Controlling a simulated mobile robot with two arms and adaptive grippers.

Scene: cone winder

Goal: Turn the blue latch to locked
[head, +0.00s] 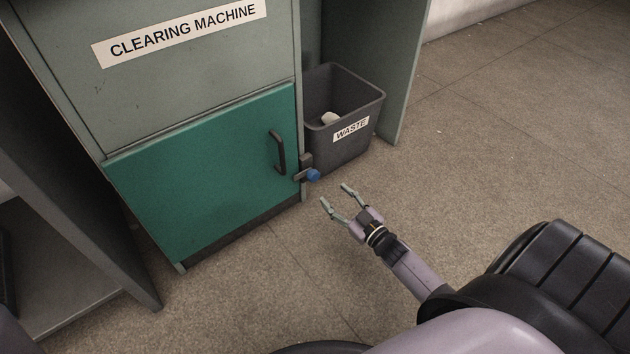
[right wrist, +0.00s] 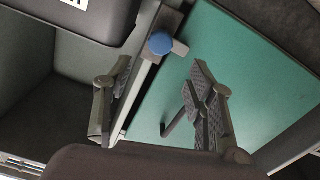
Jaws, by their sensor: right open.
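The blue latch (head: 313,175) is a small round blue knob on a dark mount at the right edge of the green door (head: 205,180), below the black door handle (head: 277,152). My right gripper (head: 336,196) is open and empty, a little to the right of and below the latch, not touching it. In the right wrist view the latch (right wrist: 160,43) shows beyond and between the two open fingers (right wrist: 160,100), with the green door behind the right-hand finger. A grey lever part sticks out beside the knob. My left gripper is not in view.
A dark grey waste bin (head: 345,150) with a white object (head: 329,118) inside stands just right of the latch, close to the cabinet edge. A grey side panel (head: 375,60) stands behind it. The floor around my right gripper is clear.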

